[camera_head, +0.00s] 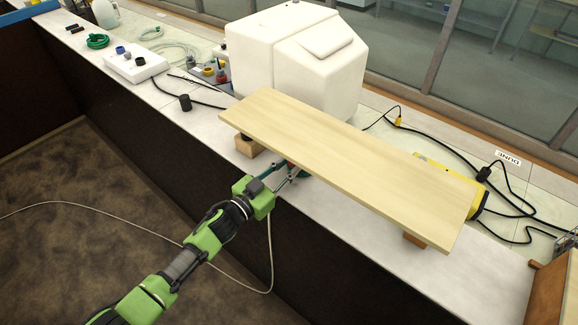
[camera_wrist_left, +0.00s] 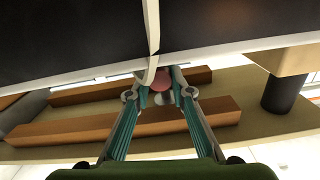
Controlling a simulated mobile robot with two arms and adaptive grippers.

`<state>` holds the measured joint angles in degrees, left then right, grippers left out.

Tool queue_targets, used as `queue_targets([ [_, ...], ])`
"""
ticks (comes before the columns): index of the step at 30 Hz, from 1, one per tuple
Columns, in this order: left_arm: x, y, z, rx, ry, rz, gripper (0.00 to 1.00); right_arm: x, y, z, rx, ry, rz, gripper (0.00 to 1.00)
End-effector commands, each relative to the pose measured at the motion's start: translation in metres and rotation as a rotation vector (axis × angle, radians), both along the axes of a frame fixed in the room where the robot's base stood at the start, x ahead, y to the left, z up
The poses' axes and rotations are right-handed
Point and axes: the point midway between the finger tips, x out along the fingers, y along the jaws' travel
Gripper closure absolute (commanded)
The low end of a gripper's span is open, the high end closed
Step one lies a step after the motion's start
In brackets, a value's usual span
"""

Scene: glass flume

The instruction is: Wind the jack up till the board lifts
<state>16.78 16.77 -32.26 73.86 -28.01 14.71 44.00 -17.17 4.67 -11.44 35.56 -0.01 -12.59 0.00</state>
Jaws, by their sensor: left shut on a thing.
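The long pale wooden board (camera_head: 350,165) lies across the bench top, with supports showing under both ends. Under its left end is a wooden block (camera_head: 246,147) with a dark piece on top. My left gripper (camera_head: 289,178) reaches in from the front, at the board's near edge. In the left wrist view my left gripper (camera_wrist_left: 160,75) is shut on a small reddish knob (camera_wrist_left: 161,85), apparently the jack's. The board's underside (camera_wrist_left: 250,110) has brown battens. My right gripper is not in view.
A large white tank (camera_head: 297,62) stands close behind the board. A yellow device (camera_head: 432,172) and black cables (camera_head: 515,200) lie behind its right end. A wooden block (camera_head: 414,240) shows under that end. A black cylinder (camera_head: 185,103) stands left on the bench.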

Motion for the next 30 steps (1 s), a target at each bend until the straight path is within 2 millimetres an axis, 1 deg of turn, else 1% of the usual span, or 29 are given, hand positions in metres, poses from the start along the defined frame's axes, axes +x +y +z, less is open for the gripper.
queue_targets([
  [8,0.000,0.000,-0.002,0.154,-0.110,-0.001,1.00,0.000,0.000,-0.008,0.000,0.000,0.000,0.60],
  [30,0.000,0.000,-0.003,0.723,-0.523,0.000,1.00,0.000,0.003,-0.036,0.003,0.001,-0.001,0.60],
])
